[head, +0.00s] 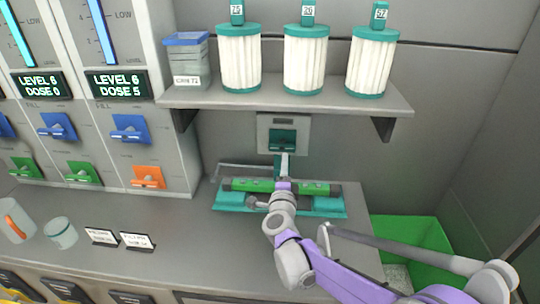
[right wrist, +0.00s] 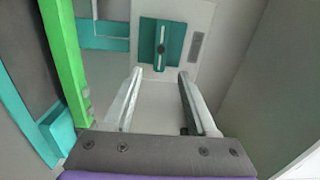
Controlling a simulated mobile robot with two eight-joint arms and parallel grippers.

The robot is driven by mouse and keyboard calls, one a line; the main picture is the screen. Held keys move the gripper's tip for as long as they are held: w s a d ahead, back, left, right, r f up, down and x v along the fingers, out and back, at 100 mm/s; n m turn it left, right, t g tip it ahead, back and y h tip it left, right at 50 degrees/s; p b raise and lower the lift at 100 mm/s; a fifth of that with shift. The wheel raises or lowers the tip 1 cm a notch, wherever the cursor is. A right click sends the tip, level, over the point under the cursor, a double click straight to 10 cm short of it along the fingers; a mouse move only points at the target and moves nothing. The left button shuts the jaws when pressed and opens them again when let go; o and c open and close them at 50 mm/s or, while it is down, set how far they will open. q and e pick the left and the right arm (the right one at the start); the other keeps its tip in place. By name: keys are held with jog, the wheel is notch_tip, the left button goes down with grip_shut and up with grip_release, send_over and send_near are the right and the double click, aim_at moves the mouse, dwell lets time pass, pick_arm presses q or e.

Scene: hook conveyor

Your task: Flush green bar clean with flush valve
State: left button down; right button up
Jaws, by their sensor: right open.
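The green bar (head: 252,185) lies across a teal tray (head: 328,207) on the counter in the head view. My right gripper and wrist hide its middle. It shows as a long green strip (right wrist: 64,55) at the left of the right wrist view. The flush valve is a teal handle (head: 282,136) on a grey wall plate behind the bar. In the right wrist view the teal valve (right wrist: 161,60) is beyond my fingertips, roughly between them. My right gripper (head: 285,158) is open and empty, its fingers (right wrist: 159,72) pointing at the valve. My left gripper is not in view.
A shelf (head: 270,101) with several white filters and a clear blue-rimmed container (head: 187,62) overhangs the valve. Dispensers with blue, green and orange levers stand at left. Two cups and two small cards are on the counter (head: 190,235). A green bin (head: 425,235) is at right.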

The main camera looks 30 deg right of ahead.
jog(key=s+a+r+n+g+y+p, duration=0.1)
jog(key=s+a+n+y+p, duration=0.1)
jog(key=s+a+n+y, duration=0.4)
jog(key=s+a+r+n+y+p, duration=0.1)
jog(key=s+a+n+y+p, duration=0.2)
jog(key=a+n, duration=0.65)
jog(key=s+f+n+g+p, duration=0.1)
jog(key=s+f+n+g, duration=0.3)
jog(key=s, duration=0.6)
jog(key=s+f+n+g+p, duration=0.2)
jog(key=s+f+n+g, duration=0.2)
jog(key=s, duration=0.6)
jog(key=shift+s+a+f+g, duration=0.25)
jog(key=shift+f+g, duration=0.1)
jog(key=shift+g, duration=0.15)
